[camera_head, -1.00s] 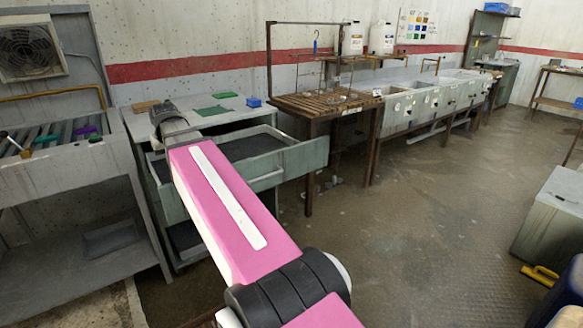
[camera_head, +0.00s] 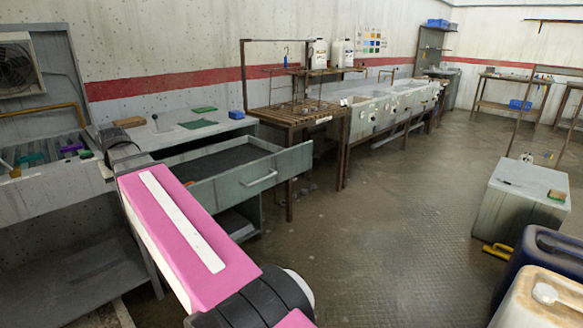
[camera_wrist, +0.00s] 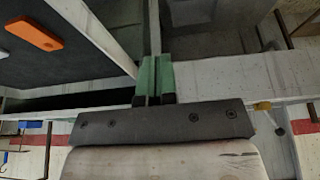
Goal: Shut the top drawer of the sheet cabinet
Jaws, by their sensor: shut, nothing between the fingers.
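The sheet cabinet (camera_head: 150,140) stands left of centre in the head view, against the wall. Its top drawer (camera_head: 272,178) is pulled well out, with a grey-green front, a bar handle (camera_head: 260,179) and a dark inside. My pink and white arm crosses in front of the cabinet's left part and hides some of it. My gripper (camera_wrist: 155,80) shows in the wrist view, its green fingers shut together with nothing between them. Its fingers cannot be made out in the head view. Pale rails and a dark surface lie around them in the wrist view; contact with the drawer cannot be told.
A slatted wooden bench (camera_head: 295,113) stands right of the drawer, with a row of sinks (camera_head: 385,108) beyond. A grey box (camera_head: 518,200) and jerrycans (camera_head: 545,285) stand at the right. An orange object (camera_wrist: 33,32) shows in the wrist view.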

